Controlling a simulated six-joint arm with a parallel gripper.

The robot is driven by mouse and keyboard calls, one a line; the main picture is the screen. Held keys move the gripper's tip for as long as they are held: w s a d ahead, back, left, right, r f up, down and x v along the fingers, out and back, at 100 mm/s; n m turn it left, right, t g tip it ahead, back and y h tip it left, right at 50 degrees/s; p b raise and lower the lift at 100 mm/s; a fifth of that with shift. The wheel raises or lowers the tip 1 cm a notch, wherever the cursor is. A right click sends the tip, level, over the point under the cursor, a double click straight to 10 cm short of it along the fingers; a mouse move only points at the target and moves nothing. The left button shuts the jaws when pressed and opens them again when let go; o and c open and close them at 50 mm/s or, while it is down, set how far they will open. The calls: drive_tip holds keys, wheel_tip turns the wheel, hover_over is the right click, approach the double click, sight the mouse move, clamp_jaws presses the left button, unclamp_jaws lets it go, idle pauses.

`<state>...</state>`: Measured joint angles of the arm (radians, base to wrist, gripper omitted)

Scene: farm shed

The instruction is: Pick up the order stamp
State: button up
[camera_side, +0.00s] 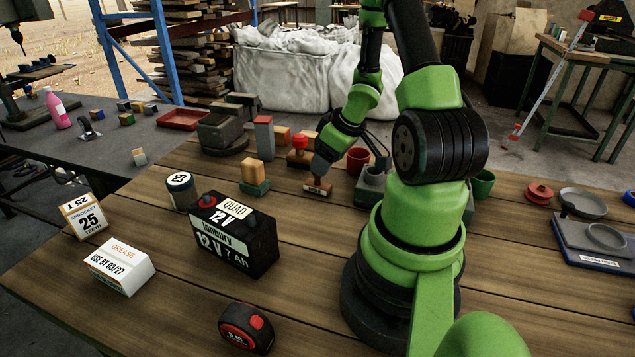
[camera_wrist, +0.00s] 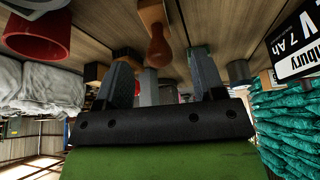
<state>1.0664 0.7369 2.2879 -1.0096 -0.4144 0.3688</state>
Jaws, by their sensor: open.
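A stamp with a brown wooden base (camera_side: 317,188) and a small label stands upright on the wooden table, directly below my gripper (camera_side: 322,168). I cannot read the label. In the wrist view its rounded brown handle (camera_wrist: 158,48) shows ahead, between the lines of my two grey fingers (camera_wrist: 162,75). The fingers are apart with nothing held. In the side view the near finger hides the handle, so I cannot tell whether they touch. Another stamp with a red knob (camera_side: 301,144) stands behind, to the left of my gripper.
A red cup (camera_side: 357,160) and a grey container (camera_side: 373,178) stand close right of my gripper. A wooden block on a green base (camera_side: 255,177) is to the left. A black battery (camera_side: 232,235) stands in front left. Bare planks lie before the stamp.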

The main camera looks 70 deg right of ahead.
sight(319, 179)
drive_tip(key=shift+x, duration=3.35)
drive_tip(key=shift+s, duration=0.15)
drive_tip(key=c, duration=1)
